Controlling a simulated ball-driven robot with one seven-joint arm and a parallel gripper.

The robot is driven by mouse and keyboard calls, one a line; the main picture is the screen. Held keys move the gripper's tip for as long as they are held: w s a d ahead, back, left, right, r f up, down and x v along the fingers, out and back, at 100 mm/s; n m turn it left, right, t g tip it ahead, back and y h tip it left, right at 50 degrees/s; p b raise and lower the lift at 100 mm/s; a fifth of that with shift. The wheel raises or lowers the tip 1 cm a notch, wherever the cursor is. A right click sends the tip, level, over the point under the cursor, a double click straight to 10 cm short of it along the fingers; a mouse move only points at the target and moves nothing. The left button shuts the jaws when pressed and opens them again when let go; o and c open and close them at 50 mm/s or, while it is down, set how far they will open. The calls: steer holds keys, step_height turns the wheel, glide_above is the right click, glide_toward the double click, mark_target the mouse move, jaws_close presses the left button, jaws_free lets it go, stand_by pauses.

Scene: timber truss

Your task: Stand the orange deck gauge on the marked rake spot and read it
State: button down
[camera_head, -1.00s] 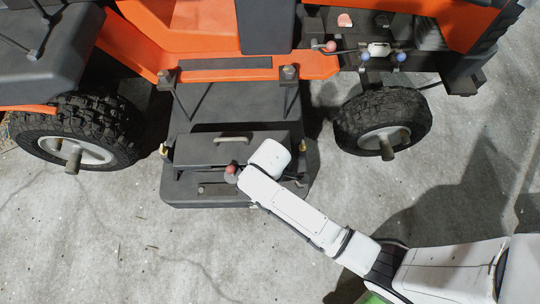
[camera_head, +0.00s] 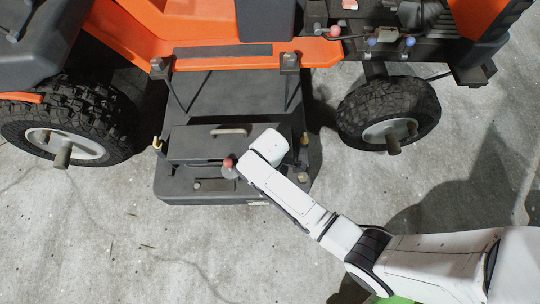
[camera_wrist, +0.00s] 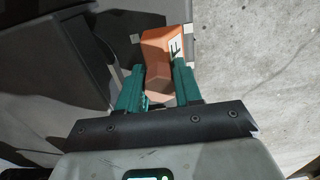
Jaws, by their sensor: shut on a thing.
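The orange deck gauge (camera_wrist: 159,52) is a block with a pale label bearing a dark mark. In the wrist view it sits between the two green fingers of my gripper (camera_wrist: 158,80), which is shut on it. Small pale marks (camera_wrist: 135,38) show near it on a dark surface; I cannot tell whether they are the marked rake spot, nor whether the gauge touches the surface.
An orange mower (camera_head: 215,58) stands behind the deck, with a left wheel (camera_head: 65,130) and a right wheel (camera_head: 390,115). A pale handle (camera_head: 229,132) is on the deck. The concrete floor in front is clear.

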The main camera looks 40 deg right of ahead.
steer(key=shift+f, duration=0.1)
steer(key=c, duration=0.8)
jaws_free()
steer(key=shift+o, duration=0.2)
step_height(320, 180, up, 12)
steer(key=p, duration=0.6)
steer(key=s+d+r+m, duration=0.4)
steer(key=s+r+m, duration=0.1)
steer(key=s, duration=0.3)
steer(key=s+d+r+m+t, duration=0.1)
steer(key=s+d+r+m, duration=0.2)
steer(key=s+r+m, duration=0.3)
steer(key=shift+s+d, duration=0.4)
steer(key=shift+s, duration=0.85)
